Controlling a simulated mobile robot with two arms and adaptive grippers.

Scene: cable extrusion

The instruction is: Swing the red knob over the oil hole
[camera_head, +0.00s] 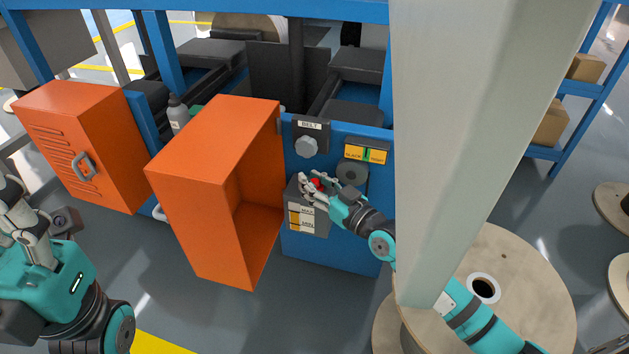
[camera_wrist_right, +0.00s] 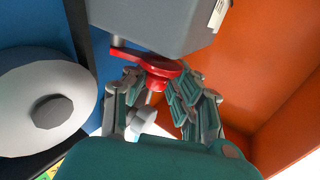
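The red knob (camera_head: 316,183) is on top of the grey box (camera_head: 305,218) on the blue machine panel; the fingers partly hide it in the head view. The right wrist view shows its round red body (camera_wrist_right: 162,66) with a red lever at its left, close beneath the grey box. My right gripper (camera_head: 313,185) has its fingers on both sides of the knob, also in the wrist view (camera_wrist_right: 158,92). I cannot tell if they press on it. The oil hole cannot be made out. My left gripper (camera_head: 12,193) is at the left edge, partly cut off, away from the knob.
An open orange cabinet door (camera_head: 205,205) stands just left of the grey box. A grey dial (camera_head: 306,146) under a BELT label and a round dark knob (camera_head: 351,172) are on the panel. A pale column hides the right of the panel. Wooden spools (camera_head: 525,275) stand at right.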

